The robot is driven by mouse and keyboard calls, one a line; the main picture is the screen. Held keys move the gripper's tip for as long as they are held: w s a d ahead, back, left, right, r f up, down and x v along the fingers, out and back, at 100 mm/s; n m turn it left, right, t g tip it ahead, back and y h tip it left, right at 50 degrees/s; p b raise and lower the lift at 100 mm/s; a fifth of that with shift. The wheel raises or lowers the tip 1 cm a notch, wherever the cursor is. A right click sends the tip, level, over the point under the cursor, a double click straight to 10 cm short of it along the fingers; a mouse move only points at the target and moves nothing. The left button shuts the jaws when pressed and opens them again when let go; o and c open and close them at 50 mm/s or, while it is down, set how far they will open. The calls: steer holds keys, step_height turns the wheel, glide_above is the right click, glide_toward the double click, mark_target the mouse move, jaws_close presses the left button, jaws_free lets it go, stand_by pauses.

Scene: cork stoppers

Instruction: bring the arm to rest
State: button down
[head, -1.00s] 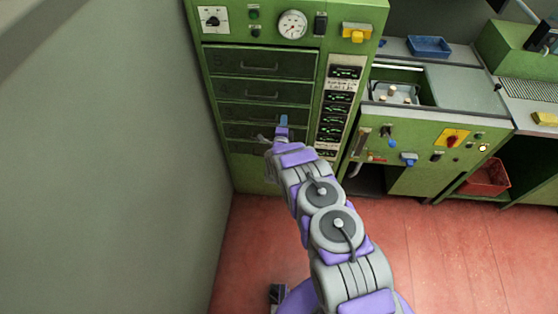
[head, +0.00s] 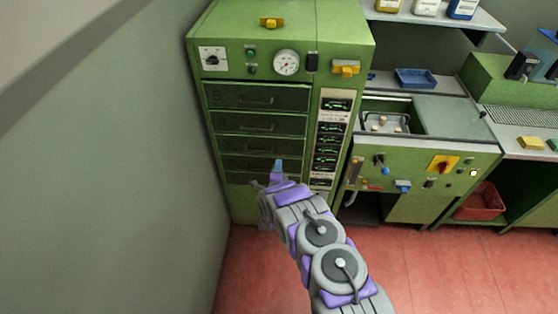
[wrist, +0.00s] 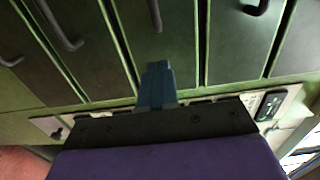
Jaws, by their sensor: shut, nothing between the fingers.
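My gripper (head: 278,167) is in front of the lower drawers of the green cabinet (head: 228,205) in the head view. Its blue fingers are together with nothing between them. The wrist view shows the shut fingers (wrist: 158,82) from close by, pointing towards the dark drawer fronts (wrist: 240,45) and their handles. I cannot tell how far they are from the drawers. Cork-coloured stoppers (head: 382,120) sit in the open bay of the green machine to the right of the cabinet.
A grey wall (head: 110,170) stands close on the left. A blue tray (head: 416,78) is on the back surface and a red crate (head: 480,202) is low on the right. The red floor (head: 430,265) is clear in front of the machines.

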steer(key=s+p, duration=0.1)
steer(key=s, duration=0.5)
steer(key=shift+s+a, duration=0.15)
steer(key=shift+s, duration=0.1)
